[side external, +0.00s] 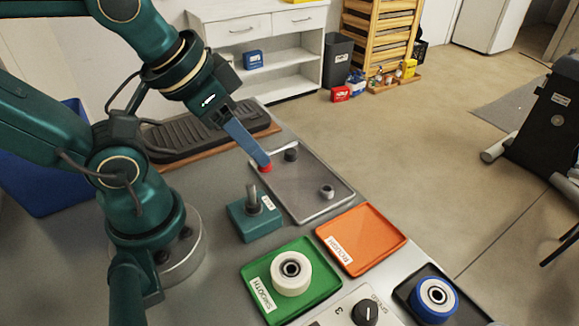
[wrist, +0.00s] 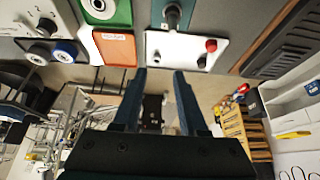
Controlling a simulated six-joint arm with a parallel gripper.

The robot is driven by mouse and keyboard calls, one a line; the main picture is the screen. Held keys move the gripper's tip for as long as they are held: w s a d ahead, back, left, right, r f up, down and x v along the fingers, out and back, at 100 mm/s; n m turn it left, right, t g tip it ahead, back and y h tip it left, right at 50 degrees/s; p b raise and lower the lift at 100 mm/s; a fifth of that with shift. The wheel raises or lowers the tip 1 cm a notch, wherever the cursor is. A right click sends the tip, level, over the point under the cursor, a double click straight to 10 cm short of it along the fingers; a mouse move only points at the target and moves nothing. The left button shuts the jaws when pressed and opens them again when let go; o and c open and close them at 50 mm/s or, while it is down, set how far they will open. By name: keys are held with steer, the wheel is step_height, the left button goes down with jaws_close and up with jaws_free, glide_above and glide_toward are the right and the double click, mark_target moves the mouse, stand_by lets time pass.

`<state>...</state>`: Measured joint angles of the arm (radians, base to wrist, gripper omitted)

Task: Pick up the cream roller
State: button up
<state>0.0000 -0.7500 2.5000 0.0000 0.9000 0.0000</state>
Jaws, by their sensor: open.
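The cream roller (side external: 291,273) is a white-cream wheel with a dark hub, lying in the green tray (side external: 248,267) marked SMOOTH. In the wrist view the cream roller (wrist: 98,8) is at the top edge, partly cut off, in the green tray (wrist: 123,14). My gripper (side external: 262,160) is over the grey plate, well behind the roller and apart from it. From the side its blue fingers overlap in line. The wrist view shows the two fingers of my gripper (wrist: 158,76) apart with nothing between them.
The grey plate (side external: 315,205) carries a red knob (side external: 265,168) close by my fingertips and darker pegs. A teal block with a post (side external: 253,222), an orange tray (side external: 362,240) and a blue roller (side external: 436,297) in a black tray surround the green tray.

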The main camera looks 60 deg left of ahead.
stand_by(0.3)
steer(key=o, duration=0.9)
